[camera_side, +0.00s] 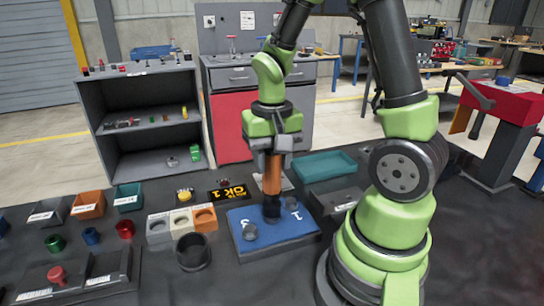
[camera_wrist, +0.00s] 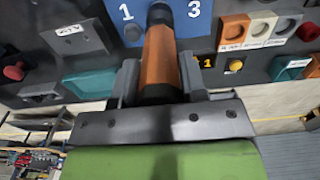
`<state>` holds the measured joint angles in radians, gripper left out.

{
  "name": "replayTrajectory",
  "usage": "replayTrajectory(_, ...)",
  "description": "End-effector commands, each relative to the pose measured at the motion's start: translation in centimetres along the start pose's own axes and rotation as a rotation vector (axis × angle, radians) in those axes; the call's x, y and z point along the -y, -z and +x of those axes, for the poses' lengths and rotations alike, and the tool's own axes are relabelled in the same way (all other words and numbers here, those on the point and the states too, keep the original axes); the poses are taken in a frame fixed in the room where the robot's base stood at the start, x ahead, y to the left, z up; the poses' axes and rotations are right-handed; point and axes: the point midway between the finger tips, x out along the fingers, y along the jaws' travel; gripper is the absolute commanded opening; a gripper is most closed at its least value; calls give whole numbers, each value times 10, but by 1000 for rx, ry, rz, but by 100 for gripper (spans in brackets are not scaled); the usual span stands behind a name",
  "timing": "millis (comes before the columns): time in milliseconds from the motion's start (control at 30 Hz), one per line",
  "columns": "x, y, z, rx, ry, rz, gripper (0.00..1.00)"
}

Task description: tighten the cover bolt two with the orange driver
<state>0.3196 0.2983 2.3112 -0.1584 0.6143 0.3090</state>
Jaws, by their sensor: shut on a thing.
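My gripper (camera_side: 272,150) is shut on the orange driver (camera_side: 272,178), which points down, upright, over the blue cover (camera_side: 242,215). The driver's dark lower end reaches the cover between the printed 1 and 3; whether it is seated on a bolt is hidden. Grey bolt heads show near the 3 (camera_side: 250,232) and near the 1 (camera_side: 290,203). In the wrist view the gripper fingers (camera_wrist: 158,82) clasp the orange driver (camera_wrist: 159,52) from both sides. A grey bolt (camera_wrist: 133,32) sits beside the 1 on the blue cover (camera_wrist: 180,20). Bolt two itself is not seen.
A block with three round recesses (camera_side: 181,222) and a black cup (camera_side: 193,252) stand left of the cover. A teal tray (camera_side: 325,166) and a dark grey block (camera_side: 340,203) lie to the right. Bins (camera_side: 88,205) and coloured parts fill the left of the table.

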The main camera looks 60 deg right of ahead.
Motion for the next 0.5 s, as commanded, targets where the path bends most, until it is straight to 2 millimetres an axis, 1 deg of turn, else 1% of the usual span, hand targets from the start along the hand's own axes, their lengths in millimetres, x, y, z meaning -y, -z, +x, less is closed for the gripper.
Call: replayTrajectory(500,0,0,8,0,1,1,11)
